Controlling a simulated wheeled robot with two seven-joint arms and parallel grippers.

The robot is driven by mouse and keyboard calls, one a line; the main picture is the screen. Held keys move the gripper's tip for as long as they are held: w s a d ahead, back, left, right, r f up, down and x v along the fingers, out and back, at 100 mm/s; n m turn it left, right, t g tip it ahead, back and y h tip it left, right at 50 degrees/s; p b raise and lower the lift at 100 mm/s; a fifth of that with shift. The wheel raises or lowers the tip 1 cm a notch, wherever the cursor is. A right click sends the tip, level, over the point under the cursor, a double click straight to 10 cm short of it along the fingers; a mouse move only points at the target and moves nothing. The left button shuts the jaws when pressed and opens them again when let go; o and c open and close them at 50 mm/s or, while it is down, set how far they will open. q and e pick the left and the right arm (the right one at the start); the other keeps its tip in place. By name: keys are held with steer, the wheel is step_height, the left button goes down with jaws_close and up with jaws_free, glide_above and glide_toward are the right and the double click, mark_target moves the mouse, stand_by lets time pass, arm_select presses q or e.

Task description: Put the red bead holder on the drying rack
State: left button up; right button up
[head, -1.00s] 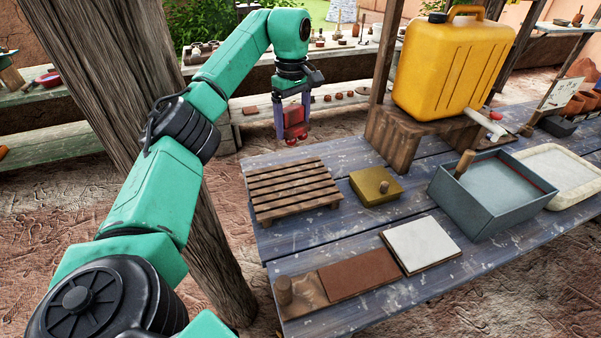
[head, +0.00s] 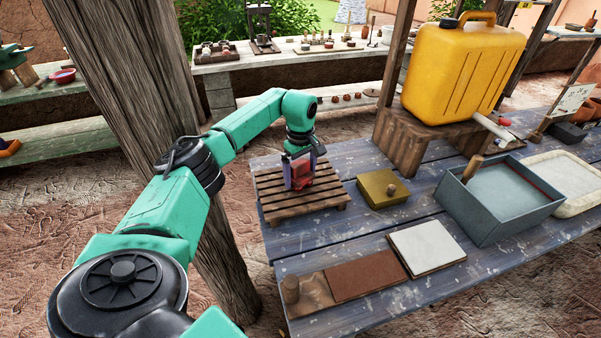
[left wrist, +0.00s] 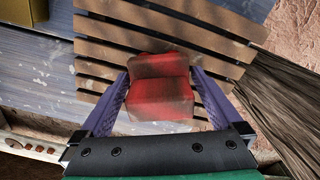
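The red bead holder (head: 301,172) is a small red block with a step in its top. It is between the two purple fingers of my left gripper (head: 300,176), over the slatted wooden drying rack (head: 328,196). In the left wrist view the holder (left wrist: 160,88) has a fingertip against each side, and the rack's slats (left wrist: 100,50) lie below it. The holder is over the rack's back part, very low; I cannot tell whether it touches the slats. My right gripper is not in view.
A grey-blue tub (head: 490,215), a white tile (head: 427,247) and a brown board (head: 364,275) are on the blue table. A yellow jerrycan (head: 462,70) stands behind on a wooden stand. A wooden post (head: 140,80) rises at left.

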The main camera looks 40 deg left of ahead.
arm_select(q)
steer(key=shift+r, duration=0.15)
step_height(320, 180, up, 12)
steer(key=shift+f+b, duration=0.1)
steer(key=shift+b, duration=0.4)
stand_by(0.3)
